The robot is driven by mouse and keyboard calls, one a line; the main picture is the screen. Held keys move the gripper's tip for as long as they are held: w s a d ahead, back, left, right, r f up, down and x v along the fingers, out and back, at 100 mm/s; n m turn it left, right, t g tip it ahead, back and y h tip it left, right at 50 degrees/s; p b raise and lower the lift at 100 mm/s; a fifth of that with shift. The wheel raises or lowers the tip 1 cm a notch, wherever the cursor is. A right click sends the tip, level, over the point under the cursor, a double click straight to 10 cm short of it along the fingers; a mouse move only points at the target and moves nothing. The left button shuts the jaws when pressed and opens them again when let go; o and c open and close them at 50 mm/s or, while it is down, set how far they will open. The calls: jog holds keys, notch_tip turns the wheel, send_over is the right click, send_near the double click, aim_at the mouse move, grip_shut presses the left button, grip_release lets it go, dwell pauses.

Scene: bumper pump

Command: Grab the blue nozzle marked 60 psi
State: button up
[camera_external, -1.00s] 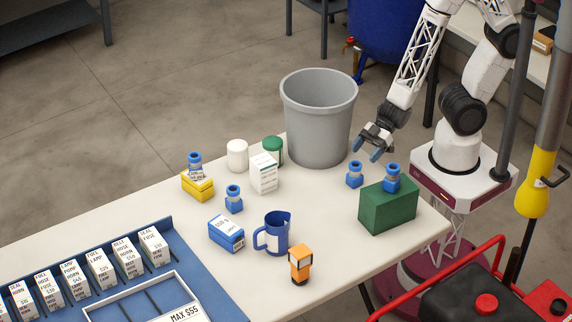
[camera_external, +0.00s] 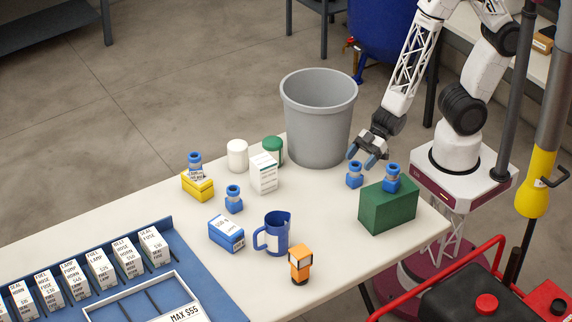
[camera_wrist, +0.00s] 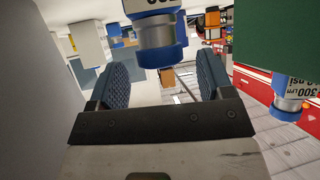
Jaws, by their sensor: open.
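Several blue nozzles with white labels are in view. One nozzle (camera_external: 354,175) stands on the table just below my gripper (camera_external: 367,150); in the wrist view a nozzle (camera_wrist: 158,35) shows between the lines of my open fingers (camera_wrist: 163,78), its label cut off by the top edge. Another nozzle (camera_external: 392,180) stands on the green box (camera_external: 388,207); in the wrist view a nozzle (camera_wrist: 290,100) beside the green box has a label with "psi" and "300" partly readable. Others are a nozzle (camera_external: 234,200) on the table and one (camera_external: 195,162) on the yellow box (camera_external: 198,188). I cannot read 60 psi for certain.

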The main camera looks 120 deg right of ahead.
aim_at(352, 166)
jog(key=shift+x, duration=2.25)
jog(key=shift+c, duration=0.3)
jog(key=c, duration=1)
jog(key=shift+r, duration=0.2)
jog(key=shift+c, duration=0.2)
jog(key=shift+r, duration=1.55)
jog(key=s+a+r, duration=0.1)
jog(key=s, duration=1.4)
jog(key=shift+s+a+r, duration=0.25)
jog(key=shift+a, duration=0.15)
jog(key=shift+s, duration=0.2)
